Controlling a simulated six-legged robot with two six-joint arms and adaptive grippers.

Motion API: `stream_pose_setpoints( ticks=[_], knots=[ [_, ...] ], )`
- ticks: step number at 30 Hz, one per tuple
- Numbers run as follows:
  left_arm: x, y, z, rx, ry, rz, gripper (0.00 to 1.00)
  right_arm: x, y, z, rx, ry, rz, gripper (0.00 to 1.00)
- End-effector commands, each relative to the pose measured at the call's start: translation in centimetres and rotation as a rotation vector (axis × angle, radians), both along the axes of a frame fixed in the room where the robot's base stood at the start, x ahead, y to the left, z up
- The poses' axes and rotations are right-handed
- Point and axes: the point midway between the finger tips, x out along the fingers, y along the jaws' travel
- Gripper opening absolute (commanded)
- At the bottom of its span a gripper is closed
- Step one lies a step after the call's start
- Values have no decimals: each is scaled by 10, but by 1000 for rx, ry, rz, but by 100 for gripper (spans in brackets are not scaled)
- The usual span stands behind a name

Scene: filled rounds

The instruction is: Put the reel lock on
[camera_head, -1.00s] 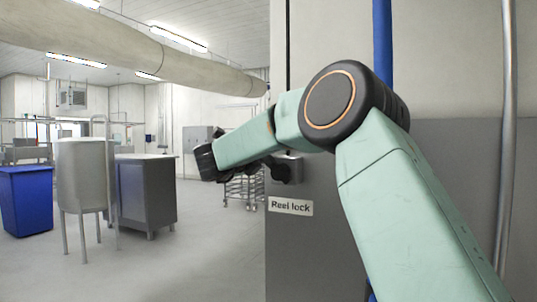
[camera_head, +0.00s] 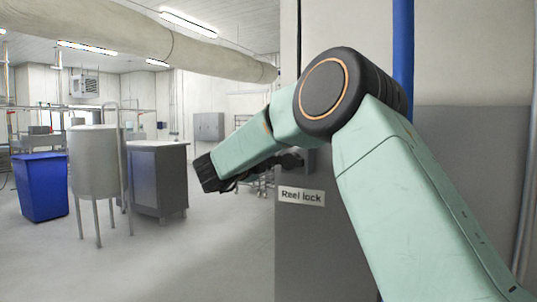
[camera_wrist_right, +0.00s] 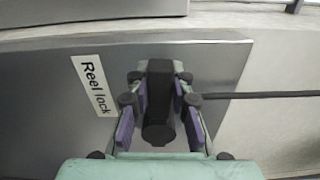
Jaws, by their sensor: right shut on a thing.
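The reel lock's black handle (camera_wrist_right: 158,118) stands out from a grey metal panel in the right wrist view. Its white "Reel lock" label (camera_wrist_right: 92,85) is left of it there, and in the head view the label (camera_head: 301,196) is on the grey panel, below the gripper. My right gripper (camera_wrist_right: 160,95) is shut on the handle, with a purple-padded finger on each side. In the head view my right gripper (camera_head: 288,161) is small and dark against the panel's edge, and the handle cannot be made out there. My left gripper is not in view.
A blue pipe (camera_head: 403,50) runs up the wall behind my right arm. To the left are a blue bin (camera_head: 41,188), a steel vat on legs (camera_head: 95,165) and a grey cabinet (camera_head: 157,180). The floor between them and the panel is clear.

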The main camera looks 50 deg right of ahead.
Motion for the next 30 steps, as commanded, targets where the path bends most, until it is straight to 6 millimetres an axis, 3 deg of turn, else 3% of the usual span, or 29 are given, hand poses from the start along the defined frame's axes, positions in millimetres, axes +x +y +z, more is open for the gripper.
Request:
stream_pose_setpoints(
  ticks=[20,21,30],
  knots=[
    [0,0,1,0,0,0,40,0,-2,-6,-18,69,5,0],
    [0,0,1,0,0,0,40,0,-2,-7,-18,69,5,22],
    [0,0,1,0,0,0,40,0,-2,-6,-17,64,3,45]
  ],
)
